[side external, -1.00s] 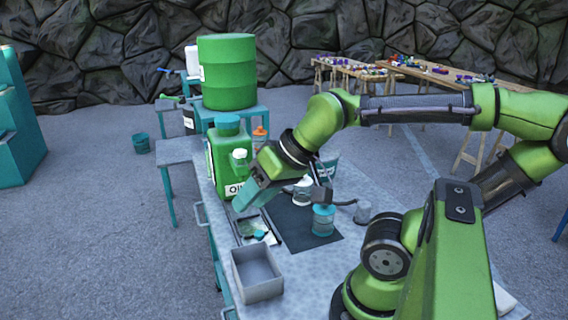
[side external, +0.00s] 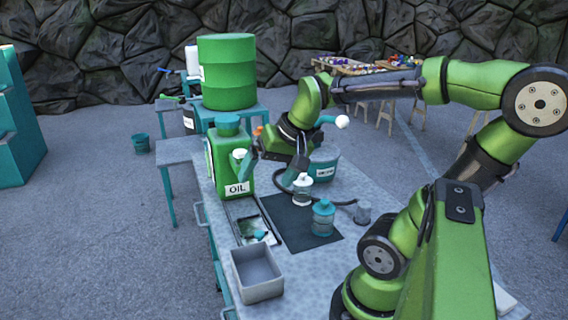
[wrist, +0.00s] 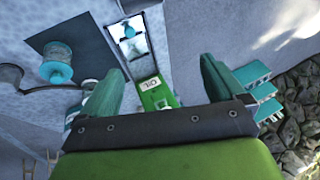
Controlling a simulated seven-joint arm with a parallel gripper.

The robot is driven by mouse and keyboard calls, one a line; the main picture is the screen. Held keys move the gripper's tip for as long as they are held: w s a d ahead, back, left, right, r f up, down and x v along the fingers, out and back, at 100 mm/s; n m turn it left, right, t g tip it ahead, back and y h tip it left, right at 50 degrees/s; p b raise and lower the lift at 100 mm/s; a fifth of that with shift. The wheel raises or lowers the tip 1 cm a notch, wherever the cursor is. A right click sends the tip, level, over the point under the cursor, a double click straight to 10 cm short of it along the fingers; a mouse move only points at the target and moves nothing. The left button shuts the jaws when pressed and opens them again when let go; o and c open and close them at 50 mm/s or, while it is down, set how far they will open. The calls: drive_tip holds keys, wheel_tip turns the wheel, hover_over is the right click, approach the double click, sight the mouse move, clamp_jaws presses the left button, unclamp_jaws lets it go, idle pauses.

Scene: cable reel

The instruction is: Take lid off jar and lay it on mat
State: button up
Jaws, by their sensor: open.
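A teal jar (side external: 322,218) with a teal lid (side external: 323,206) stands upright on a dark mat (side external: 285,216) on the workbench. The lid sits on the jar. In the wrist view the jar (wrist: 57,65) and the mat (wrist: 88,48) are at the upper left, outside my fingers. My gripper (wrist: 163,66) is open, with nothing between its teal fingers. In the side view my wrist is above and behind the mat, beside the oil can and away from the jar. My fingertips are hard to make out there.
A green oil can (side external: 230,170) stands left of the mat. A white-topped bottle (side external: 302,188), a labelled teal tub (side external: 324,164) and a grey cup (side external: 363,212) with a dark hose are close by. A grey bin (side external: 257,273) and a tray (side external: 253,231) line the bench's left side.

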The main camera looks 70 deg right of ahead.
drive_tip(key=s+d+m+g, duration=0.3)
drive_tip(key=d+m, duration=0.7)
drive_tip(key=d, duration=0.3)
drive_tip(key=m+g, duration=0.3)
drive_tip(key=m, duration=1)
hover_over(325, 200)
wheel_tip(325, 200, down, 10)
drive_tip(key=shift+d+f, duration=0.15)
drive_tip(key=f, duration=0.5)
drive_tip(key=shift+a+f, duration=0.2)
drive_tip(key=shift+f, duration=0.1)
drive_tip(key=shift+n, duration=0.3)
drive_tip(key=c, duration=1.1)
